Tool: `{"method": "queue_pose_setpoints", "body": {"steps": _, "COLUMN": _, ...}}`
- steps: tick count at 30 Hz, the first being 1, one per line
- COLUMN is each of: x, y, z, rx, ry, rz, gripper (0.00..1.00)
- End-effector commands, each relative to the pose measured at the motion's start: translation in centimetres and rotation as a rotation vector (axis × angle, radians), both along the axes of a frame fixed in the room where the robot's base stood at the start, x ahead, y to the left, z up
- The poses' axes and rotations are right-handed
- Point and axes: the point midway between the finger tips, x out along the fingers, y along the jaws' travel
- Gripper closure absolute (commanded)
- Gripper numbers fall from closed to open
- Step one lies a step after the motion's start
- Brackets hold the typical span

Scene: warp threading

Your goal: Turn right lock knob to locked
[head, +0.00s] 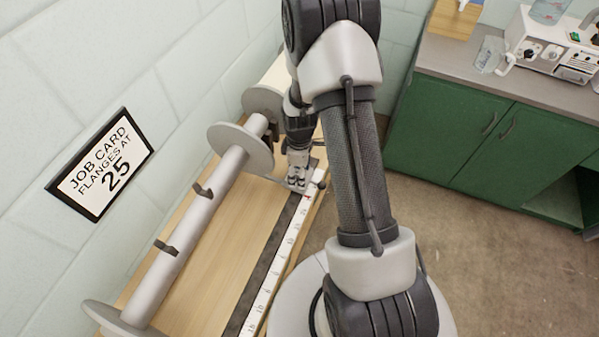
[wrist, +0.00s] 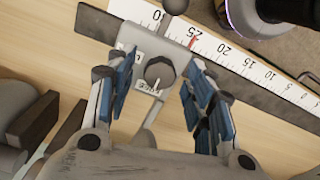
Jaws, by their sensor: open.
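The lock knob (wrist: 160,72) is a dark round knob on a grey plate (wrist: 178,42), seen in the wrist view. Small white labels sit beside and below it; their wording and the knob's setting are not clear. My gripper (wrist: 161,88) is open, with its blue-padded fingers on either side of the knob and a gap on both sides. In the head view my gripper (head: 298,180) is low over the far end of the ruler rail, and the knob is hidden there. The plate sits across the ruler (wrist: 235,55), by a red mark at 25.
A roller (head: 190,225) with round flanges (head: 241,148) lies left of the ruler (head: 270,280) on a wooden bench. A wall card (head: 102,165) reads "JOB CARD FLANGES AT 25". Green cabinets (head: 480,140) stand at right, with clear floor before them.

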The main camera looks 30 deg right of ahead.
Motion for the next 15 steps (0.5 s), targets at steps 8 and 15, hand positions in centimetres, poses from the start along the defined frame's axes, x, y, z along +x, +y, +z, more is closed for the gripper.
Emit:
{"method": "queue_pose_setpoints", "body": {"steps": 8, "x": 0.01, "y": 0.00, "z": 0.04, "rx": 0.000, "ry": 0.000, "rz": 0.000, "gripper": 0.57}}
{"method": "queue_pose_setpoints", "body": {"steps": 15, "x": 0.00, "y": 0.00, "z": 0.05, "rx": 0.000, "ry": 0.000, "rz": 0.000, "gripper": 0.73}}
